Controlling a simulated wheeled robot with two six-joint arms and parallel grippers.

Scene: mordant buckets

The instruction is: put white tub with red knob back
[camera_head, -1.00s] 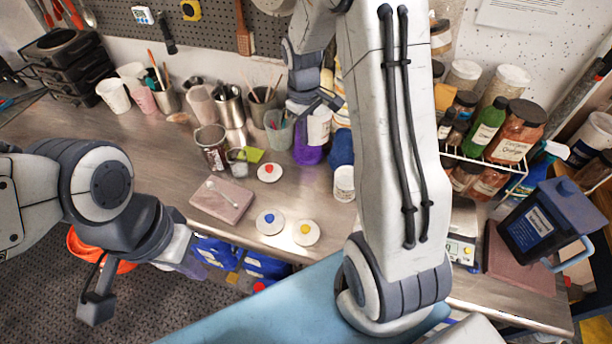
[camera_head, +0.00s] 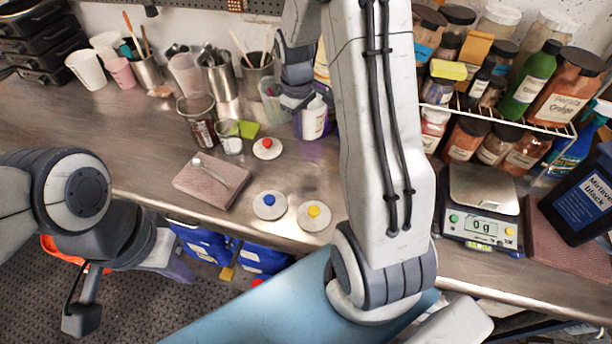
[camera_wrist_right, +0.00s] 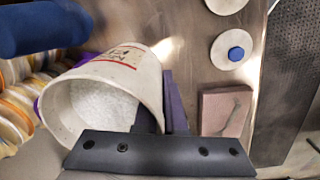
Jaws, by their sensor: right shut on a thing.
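A white tub (camera_head: 314,120) is at my right gripper (camera_head: 296,97) in the head view, over the back of the counter. In the right wrist view the tub (camera_wrist_right: 140,72) is lidless, has red print and holds white grains. My right gripper (camera_wrist_right: 155,125) is shut on its rim, with a dark finger against the wall. A white lid with a red knob (camera_head: 267,148) lies apart on the counter, to the tub's lower left. My left gripper (camera_head: 82,316) hangs low at the left, clear of the counter; its jaws cannot be made out.
A blue-knobbed lid (camera_head: 270,205) and a yellow-knobbed lid (camera_head: 314,215) lie near the front edge. A spoon rests on a pinkish block (camera_head: 212,180). Cups and tool holders (camera_head: 220,78) crowd the back. A scale (camera_head: 482,228) reads 0 g. My right arm hides the middle.

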